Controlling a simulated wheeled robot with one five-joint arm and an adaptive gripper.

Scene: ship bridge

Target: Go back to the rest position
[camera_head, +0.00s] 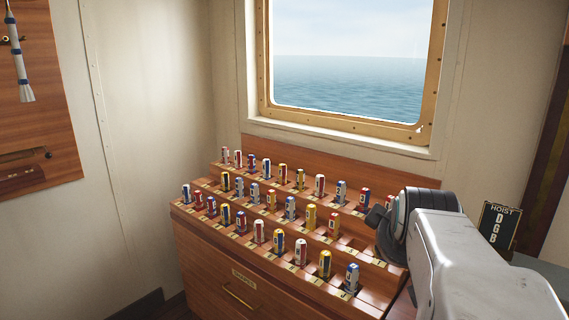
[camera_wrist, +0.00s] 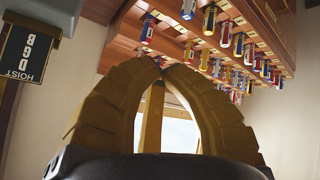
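My gripper (camera_wrist: 164,62) shows in the wrist view with its yellow-brown fingers curved in and their tips together, with nothing visible held between them. In the head view my grey arm reaches in from the lower right. The dark wrist end is over the right end of a wooden flag rack (camera_head: 222,250), and the fingers are hidden there. The rack holds rows of small rolled flags in coloured sleeves. In the wrist view, which is turned upside down, the rack lies beyond the fingertips at the upper right.
A black sign (camera_head: 495,226) reading HOIST D G B stands right of my arm; it also shows in the wrist view (camera_wrist: 27,52). A window (camera_head: 347,62) is above the rack. A wooden board (camera_head: 40,110) hangs on the left wall. The air above the rack's left part is clear.

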